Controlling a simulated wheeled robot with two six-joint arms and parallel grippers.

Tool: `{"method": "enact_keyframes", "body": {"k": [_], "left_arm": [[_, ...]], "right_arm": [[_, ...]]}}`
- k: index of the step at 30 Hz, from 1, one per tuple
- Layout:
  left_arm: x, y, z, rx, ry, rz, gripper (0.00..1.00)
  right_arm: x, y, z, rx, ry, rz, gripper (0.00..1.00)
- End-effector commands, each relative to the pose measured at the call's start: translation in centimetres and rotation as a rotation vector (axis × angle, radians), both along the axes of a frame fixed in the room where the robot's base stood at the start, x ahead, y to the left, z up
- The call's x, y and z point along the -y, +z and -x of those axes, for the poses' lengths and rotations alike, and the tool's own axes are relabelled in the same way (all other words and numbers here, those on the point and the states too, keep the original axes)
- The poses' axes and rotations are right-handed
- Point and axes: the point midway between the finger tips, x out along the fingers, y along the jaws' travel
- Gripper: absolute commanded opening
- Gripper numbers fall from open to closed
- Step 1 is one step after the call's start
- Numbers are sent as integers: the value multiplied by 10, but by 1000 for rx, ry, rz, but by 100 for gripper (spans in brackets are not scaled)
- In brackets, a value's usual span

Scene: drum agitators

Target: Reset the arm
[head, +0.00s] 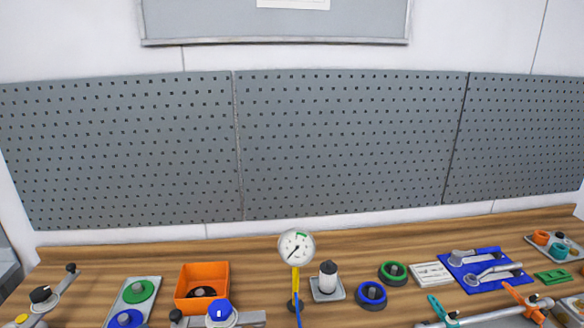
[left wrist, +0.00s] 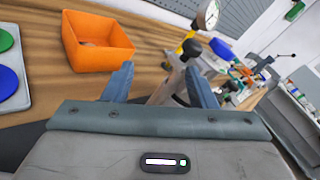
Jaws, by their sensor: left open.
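My left gripper (left wrist: 158,58) shows in the left wrist view with its two fingers apart and nothing visible between them. An orange bin (left wrist: 75,52) is just to the left of the fingers, apart from them. The dial gauge (left wrist: 208,15) is beyond the right finger. In the head view neither gripper can be made out. There the orange bin (head: 202,277) holds a dark part, and the dial gauge (head: 296,246) stands on a yellow stem.
A grey tray (head: 150,290) holds a green and a blue disc. A blue-topped crank (head: 219,311), a white bottle (head: 328,276), a blue ring (head: 371,295), a green ring (head: 392,273) and a blue mat (head: 484,283) with metal handles line the bench. The pegboard (head: 350,150) rises behind.

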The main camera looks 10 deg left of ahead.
Motion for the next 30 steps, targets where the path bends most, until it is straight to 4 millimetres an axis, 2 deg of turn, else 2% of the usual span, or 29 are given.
{"method": "enact_keyframes", "body": {"k": [4, 7, 11, 14, 17, 18, 22, 25, 27, 30], "left_arm": [[9, 24, 6, 52, 55, 262, 52], [7, 43, 11, 100, 132, 499, 52], [-16, 62, 21, 167, 305, 857, 52], [-40, 59, 32, 196, 478, 1115, 52], [-62, 40, 47, 196, 682, 1354, 52], [-69, 28, 55, 186, 770, 1443, 52], [-75, -20, 84, 99, 1075, 1701, 52], [-60, -61, 109, -29, 1314, 1858, 52], [-43, -85, 125, -137, 1457, 1934, 52], [-16, -109, 145, -291, 1613, 2003, 52]], "right_arm": [[0, 0, 2, -2, 0, 0, 36], [0, 0, 5, -6, 0, 0, 36], [-1, 0, 6, -8, -1, -1, 36], [-1, 0, 6, -7, 0, -1, 36], [-1, 0, 5, -7, 0, -2, 36], [-2, 0, 5, -7, 0, -2, 36], [-2, 0, 5, -7, -1, -2, 36], [-2, 0, 5, -6, -1, -2, 36], [-2, 0, 5, -6, -1, -3, 36], [-2, 0, 4, -6, -1, -3, 36]]}}
